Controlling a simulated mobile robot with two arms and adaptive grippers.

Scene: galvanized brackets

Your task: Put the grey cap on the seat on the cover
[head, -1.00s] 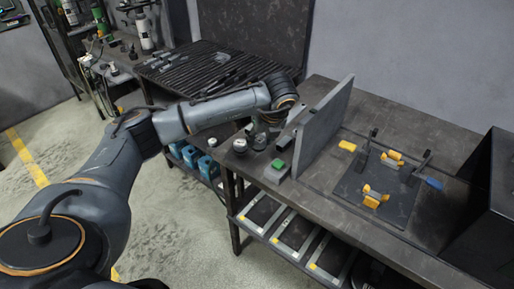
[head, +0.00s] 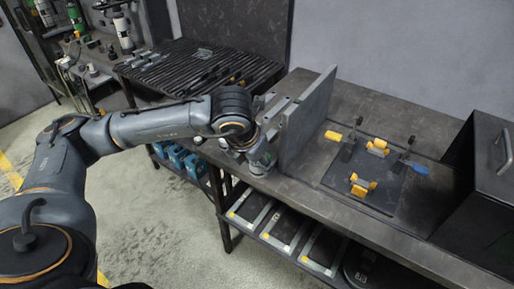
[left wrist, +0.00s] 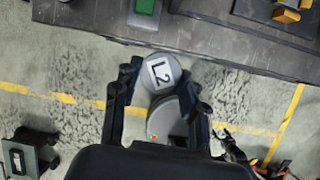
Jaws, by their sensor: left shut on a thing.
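My left gripper (left wrist: 161,72) is shut on a round grey cap marked L2 (left wrist: 160,74), which sits between its fingertips in the left wrist view. Another rounded grey shape (left wrist: 165,118) shows behind the cap, partly hidden by the gripper. In the head view, my left gripper (head: 260,160) is at the bench's front edge, left of an upright grey panel (head: 308,118). The cap cannot be made out clearly there. I cannot pick out the cover or its seat with certainty. My right gripper is not in view.
Right of the panel, a dark plate (head: 340,178) carries yellow clamp parts (head: 362,186) and a blue-handled clamp (head: 418,168). A dark box (head: 490,150) stands at the far right. A green block (left wrist: 145,6) lies on the bench (left wrist: 90,18). A slatted rack (head: 200,70) is behind my arm.

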